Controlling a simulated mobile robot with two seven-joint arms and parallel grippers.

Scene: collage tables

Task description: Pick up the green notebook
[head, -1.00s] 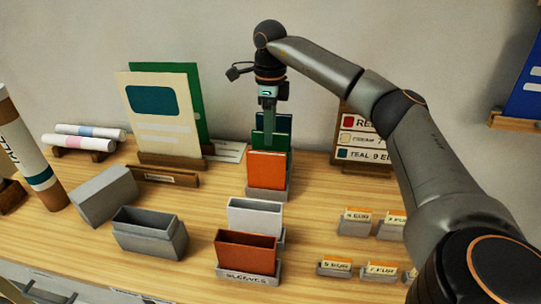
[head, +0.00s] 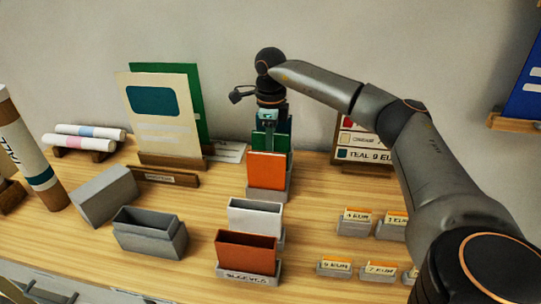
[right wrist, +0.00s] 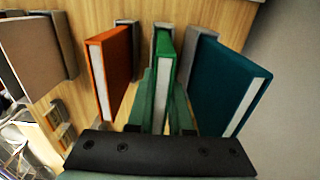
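The green notebook (right wrist: 161,75) stands upright in the right wrist view, between an orange notebook (right wrist: 108,70) and a teal notebook (right wrist: 230,85). My right gripper (right wrist: 163,112) has one green finger on each side of it, pointing down over its top part. The fingers lie close to its covers; I cannot tell whether they press on it. In the head view my right gripper (head: 271,138) is low behind the orange notebook (head: 267,170), and the green notebook is mostly hidden there. My left gripper is not in view.
Grey holders with a white sleeve (head: 255,216) and a brown sleeve (head: 246,252) stand in front. A grey box (head: 149,233) is left of them. Small price-card holders (head: 354,222) stand to the right. A cream board (head: 152,115) stands behind left.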

